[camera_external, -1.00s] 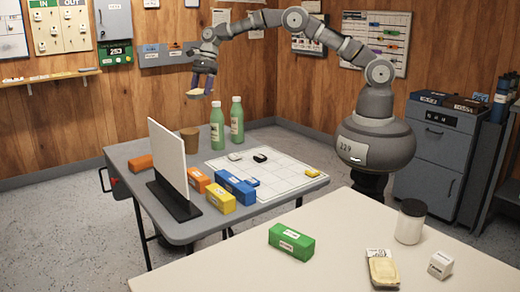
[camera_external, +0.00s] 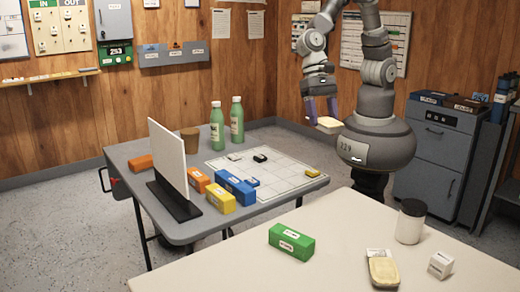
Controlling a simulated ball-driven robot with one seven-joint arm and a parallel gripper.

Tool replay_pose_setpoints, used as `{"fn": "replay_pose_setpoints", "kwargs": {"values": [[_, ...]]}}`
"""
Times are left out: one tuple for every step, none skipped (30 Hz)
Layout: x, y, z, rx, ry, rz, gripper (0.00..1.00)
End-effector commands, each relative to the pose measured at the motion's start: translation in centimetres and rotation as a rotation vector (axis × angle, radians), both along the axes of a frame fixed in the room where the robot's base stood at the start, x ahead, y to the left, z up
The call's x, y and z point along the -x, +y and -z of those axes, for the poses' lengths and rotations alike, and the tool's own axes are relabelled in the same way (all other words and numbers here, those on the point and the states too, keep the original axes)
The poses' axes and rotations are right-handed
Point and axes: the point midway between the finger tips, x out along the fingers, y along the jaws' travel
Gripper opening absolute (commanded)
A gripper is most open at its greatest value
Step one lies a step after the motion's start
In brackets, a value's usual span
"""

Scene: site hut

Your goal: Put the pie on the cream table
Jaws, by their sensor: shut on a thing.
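My gripper (camera_external: 322,113), with purple fingers pointing down, is shut on a small, flat, pale tan thing that looks like the pie (camera_external: 329,126). It holds the pie in the air, in front of my base and beyond the far edge of the cream table. The cream table (camera_external: 345,222) fills the lower right of the view. The pie's underside and the exact finger contact are too small to make out.
On the cream table are a green box (camera_external: 291,242), a white jar with a dark lid (camera_external: 410,221), a tan flat pack (camera_external: 383,269) and a white cube (camera_external: 440,264). The table between green box and jar is clear. A grey table (camera_external: 268,204) holds bottles, boxes and an upright panel.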

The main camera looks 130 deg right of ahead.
Motion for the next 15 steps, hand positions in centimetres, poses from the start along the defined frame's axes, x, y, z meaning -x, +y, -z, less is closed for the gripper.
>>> {"fn": "replay_pose_setpoints", "kwargs": {"values": [[1.5, 1.1, 0.1, 0.0, 0.001, -0.033, 0.3], [2.3, 1.7, 0.2, 0.0, 0.0, -0.052, 0.3], [3.3, 2.4, 0.4, 0.0, 0.001, -0.076, 0.3], [4.1, 2.8, 0.5, 0.0, 0.002, -0.092, 0.3], [4.7, 3.2, 0.6, 0.0, 0.001, -0.107, 0.3], [5.5, 3.6, 0.7, 0.0, 0.001, -0.124, 0.3], [6.1, 3.9, 0.7, 0.0, 0.001, -0.137, 0.3], [6.7, 4.2, 0.8, 0.0, 0.001, -0.15, 0.3], [7.4, 4.5, 0.9, 0.0, 0.002, -0.164, 0.3], [7.9, 4.8, 1.0, 0.0, 0.002, -0.176, 0.3], [8.4, 5.0, 1.1, 0.0, 0.001, -0.187, 0.3], [9.1, 5.2, 1.2, 0.0, 0.001, -0.202, 0.3], [9.5, 5.4, 1.2, 0.0, 0.001, -0.212, 0.3], [9.4, 5.3, 2.1, -0.001, 0.006, -0.207, 0.3], [9.3, 5.3, 2.9, -0.001, 0.007, -0.204, 0.3]]}}
